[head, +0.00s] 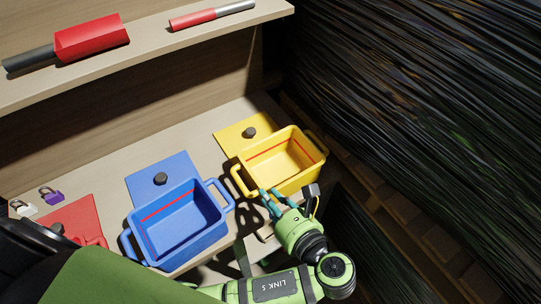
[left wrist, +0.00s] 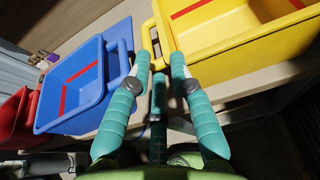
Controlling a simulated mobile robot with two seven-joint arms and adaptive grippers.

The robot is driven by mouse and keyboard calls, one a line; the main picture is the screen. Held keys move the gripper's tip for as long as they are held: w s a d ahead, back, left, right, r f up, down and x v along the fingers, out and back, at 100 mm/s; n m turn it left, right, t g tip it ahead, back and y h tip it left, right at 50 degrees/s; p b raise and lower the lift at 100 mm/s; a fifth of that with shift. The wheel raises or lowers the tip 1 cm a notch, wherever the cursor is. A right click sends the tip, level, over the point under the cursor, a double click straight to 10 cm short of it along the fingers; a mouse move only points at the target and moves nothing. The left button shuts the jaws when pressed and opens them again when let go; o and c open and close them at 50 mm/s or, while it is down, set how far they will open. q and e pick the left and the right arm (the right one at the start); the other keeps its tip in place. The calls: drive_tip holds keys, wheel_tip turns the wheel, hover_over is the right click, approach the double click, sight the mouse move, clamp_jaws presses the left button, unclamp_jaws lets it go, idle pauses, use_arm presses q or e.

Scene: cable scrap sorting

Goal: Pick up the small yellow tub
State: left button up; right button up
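The small yellow tub (head: 297,183) stands open on the lower shelf, at the right end of the row, with a red line inside and a handle at each end. It fills the upper right of the left wrist view (left wrist: 240,68). My left gripper (head: 268,197) is at the tub's near left corner, by its left handle. My right gripper is not in view.
A blue tub (head: 190,246) stands left of the yellow one, and a red tub is partly hidden farther left. Yellow (head: 232,137), blue (head: 152,184) and red (head: 75,215) lids lie behind. Small padlocks (head: 50,195) lie at left. An upper shelf (head: 150,62) holds cable pieces.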

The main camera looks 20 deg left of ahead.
use_arm(q)
drive_tip(key=p+x, duration=0.1)
drive_tip(key=x, duration=0.9)
drive_tip(key=shift+w+a+r+p, duration=0.15)
drive_tip(key=shift+w+p, duration=0.05)
drive_tip(key=shift+p, duration=0.15)
drive_tip(key=shift+w+a, duration=0.1)
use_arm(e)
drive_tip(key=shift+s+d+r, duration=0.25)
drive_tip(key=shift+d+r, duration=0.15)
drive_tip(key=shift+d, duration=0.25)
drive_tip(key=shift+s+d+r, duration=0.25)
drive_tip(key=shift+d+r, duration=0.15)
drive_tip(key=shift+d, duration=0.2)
use_arm(q)
clamp_jaws()
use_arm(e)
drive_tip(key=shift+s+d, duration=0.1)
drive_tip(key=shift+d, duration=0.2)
